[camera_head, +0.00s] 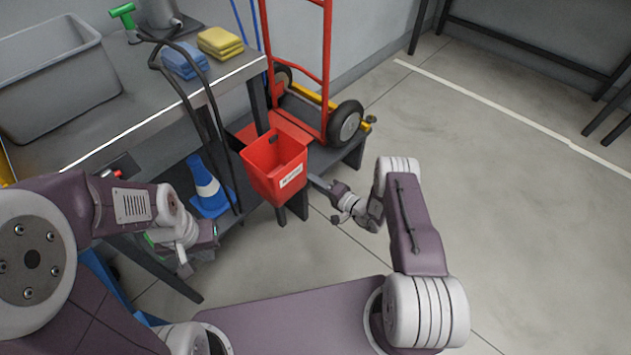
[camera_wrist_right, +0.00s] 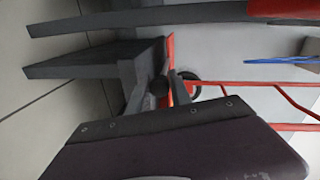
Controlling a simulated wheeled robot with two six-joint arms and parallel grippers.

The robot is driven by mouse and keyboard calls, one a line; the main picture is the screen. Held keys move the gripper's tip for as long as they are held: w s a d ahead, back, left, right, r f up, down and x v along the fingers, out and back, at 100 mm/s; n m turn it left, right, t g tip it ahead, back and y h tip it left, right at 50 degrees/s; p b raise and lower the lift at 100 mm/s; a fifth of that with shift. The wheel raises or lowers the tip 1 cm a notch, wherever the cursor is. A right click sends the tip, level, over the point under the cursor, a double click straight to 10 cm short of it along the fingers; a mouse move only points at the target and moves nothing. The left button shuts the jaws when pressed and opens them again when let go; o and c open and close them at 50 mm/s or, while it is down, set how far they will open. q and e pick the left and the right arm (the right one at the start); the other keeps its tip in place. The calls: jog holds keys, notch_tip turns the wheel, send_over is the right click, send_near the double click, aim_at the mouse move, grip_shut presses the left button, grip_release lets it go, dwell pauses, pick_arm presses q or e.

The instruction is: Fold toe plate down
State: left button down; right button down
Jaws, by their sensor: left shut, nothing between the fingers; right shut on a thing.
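A red hand truck (camera_head: 327,60) stands on a low dark platform beside the bench. Its red toe plate (camera_head: 292,126) shows in part behind a red bin. In the right wrist view, a thin red edge, which looks like the toe plate (camera_wrist_right: 170,60), runs along the grey platform. My right gripper (camera_head: 317,183) is low at the bin's right side. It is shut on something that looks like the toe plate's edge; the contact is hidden. My left gripper (camera_head: 187,268) is shut and empty, low in front of the bench, apart from the truck.
The labelled red bin (camera_head: 277,165) is close to my right gripper. A blue cone (camera_head: 209,190) and dark hoses hang or stand at the bench (camera_head: 130,105). The truck's wheel (camera_head: 345,122) is behind. The floor (camera_head: 490,170) at right is clear.

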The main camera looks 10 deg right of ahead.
jog(key=shift+f, duration=0.1)
jog(key=c, duration=1.2)
grip_release()
jog(key=shift+f, duration=0.1)
jog(key=shift+s+d+r, duration=0.15)
jog(key=shift+r, duration=0.05)
jog(key=p+v, duration=0.4)
jog(key=v, duration=0.4)
jog(key=shift+s+d+p, duration=0.1)
jog(key=shift+s+p, duration=0.2)
